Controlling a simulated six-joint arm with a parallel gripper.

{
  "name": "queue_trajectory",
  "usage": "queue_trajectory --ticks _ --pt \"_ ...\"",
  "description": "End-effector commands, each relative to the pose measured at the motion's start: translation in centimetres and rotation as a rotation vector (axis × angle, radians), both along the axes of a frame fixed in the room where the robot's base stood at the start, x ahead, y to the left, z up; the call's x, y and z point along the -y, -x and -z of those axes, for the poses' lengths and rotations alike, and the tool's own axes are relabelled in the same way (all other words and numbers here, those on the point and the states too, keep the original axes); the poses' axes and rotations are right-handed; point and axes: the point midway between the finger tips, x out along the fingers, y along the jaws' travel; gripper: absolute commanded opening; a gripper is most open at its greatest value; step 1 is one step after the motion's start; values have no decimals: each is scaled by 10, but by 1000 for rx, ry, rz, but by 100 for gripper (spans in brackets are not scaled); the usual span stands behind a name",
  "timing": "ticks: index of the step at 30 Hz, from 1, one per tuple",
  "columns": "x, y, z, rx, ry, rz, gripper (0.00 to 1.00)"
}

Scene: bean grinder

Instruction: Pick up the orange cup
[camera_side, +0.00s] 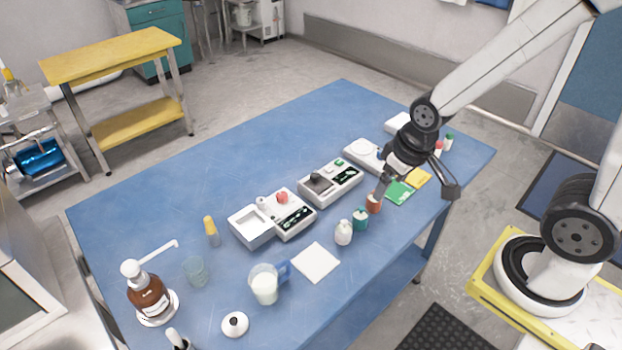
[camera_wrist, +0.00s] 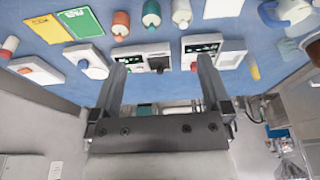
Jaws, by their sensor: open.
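The orange cup (camera_side: 373,204) stands on the blue table at the end of a short row with a teal bottle (camera_side: 360,219) and a white bottle (camera_side: 343,232). In the wrist view the orange cup (camera_wrist: 121,23) is near the top edge, beyond the tip of the left finger. My gripper (camera_side: 381,192) appears close above and behind the cup in the side view. In the wrist view my gripper (camera_wrist: 161,64) has its two fingers wide apart with nothing held between them. Whether a finger touches the cup cannot be told.
White devices (camera_side: 330,182) stand in a line behind the bottles. Green and yellow cards (camera_side: 399,192) lie to the cup's right. A white square (camera_side: 315,262), a pitcher of white liquid (camera_side: 265,284) and a brown pump bottle (camera_side: 147,292) are farther left. The table's far left is clear.

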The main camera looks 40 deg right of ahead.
Motion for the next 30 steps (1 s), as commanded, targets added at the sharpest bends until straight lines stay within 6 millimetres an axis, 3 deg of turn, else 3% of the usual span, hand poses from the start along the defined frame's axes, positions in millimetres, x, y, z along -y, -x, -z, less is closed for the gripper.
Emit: queue_trajectory --ticks 11,30 --pt "0 -1 -6 3 0 0 98" --pt "2 -1 -50 -16 -11 27 98"
